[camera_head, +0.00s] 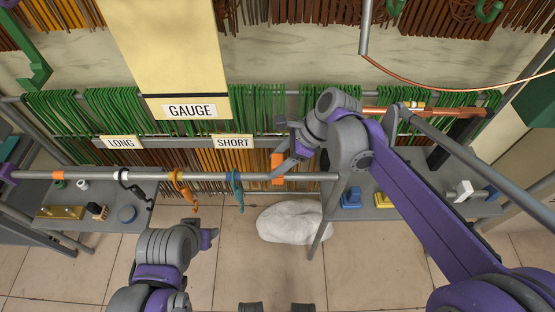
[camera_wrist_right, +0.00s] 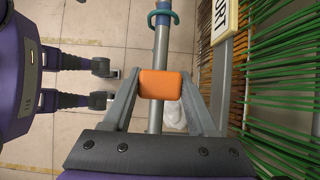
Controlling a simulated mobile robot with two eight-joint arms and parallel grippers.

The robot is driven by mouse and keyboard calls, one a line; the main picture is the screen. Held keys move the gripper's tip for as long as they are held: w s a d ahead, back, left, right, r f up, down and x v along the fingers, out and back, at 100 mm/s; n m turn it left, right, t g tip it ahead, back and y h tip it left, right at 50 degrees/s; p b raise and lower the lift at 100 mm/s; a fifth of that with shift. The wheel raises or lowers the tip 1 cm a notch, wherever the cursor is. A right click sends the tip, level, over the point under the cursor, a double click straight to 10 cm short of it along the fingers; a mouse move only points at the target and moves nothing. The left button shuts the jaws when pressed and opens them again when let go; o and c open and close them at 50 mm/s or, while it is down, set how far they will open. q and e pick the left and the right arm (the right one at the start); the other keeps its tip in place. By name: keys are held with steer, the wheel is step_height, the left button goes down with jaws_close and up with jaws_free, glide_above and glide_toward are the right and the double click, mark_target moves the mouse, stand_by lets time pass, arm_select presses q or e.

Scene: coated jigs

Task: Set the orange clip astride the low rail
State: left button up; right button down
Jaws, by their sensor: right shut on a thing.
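The orange clip (camera_head: 277,168) is a small rounded block. My right gripper (camera_wrist_right: 160,86) is shut on it, one finger on each side, as the right wrist view shows. The low rail (camera_head: 210,176) is a grey horizontal bar across the front of the rack. In the head view the clip overlaps the rail near its right part. In the wrist view the rail (camera_wrist_right: 155,118) runs beneath the clip, in line with it. Whether the clip touches or straddles the rail is hidden. My left gripper (camera_head: 209,238) is low in front of the rail, its fingers apart and empty (camera_wrist_right: 104,84).
A teal hook (camera_head: 237,190), an orange hook (camera_head: 183,190) and a black-and-white hook (camera_head: 124,177) hang on the rail to the left. Shelves at left (camera_head: 120,216) and right (camera_head: 400,206) hold small parts. A white sack (camera_head: 290,222) lies on the floor below.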

steer(key=shift+f+b, duration=0.55)
steer(key=shift+f, duration=0.4)
steer(key=shift+c, duration=0.6)
jaws_free()
steer(key=v, duration=1.1)
steer(key=s+d+f+n+t+h+p, duration=0.1)
steer(key=s+d+f+n+t+h, duration=0.1)
steer(key=s+d+f+n, duration=0.3)
steer(key=s+d+f+n+t+h+p, duration=0.1)
steer(key=s+d+f+n+t+h, duration=0.2)
steer(key=s+d+f+n, duration=0.3)
steer(key=shift+s+d+f+n+h+p, duration=0.35)
steer(key=shift+s+n+h, duration=0.45)
steer(key=shift+s+n, duration=2.1)
steer(key=shift+w+n, duration=0.6)
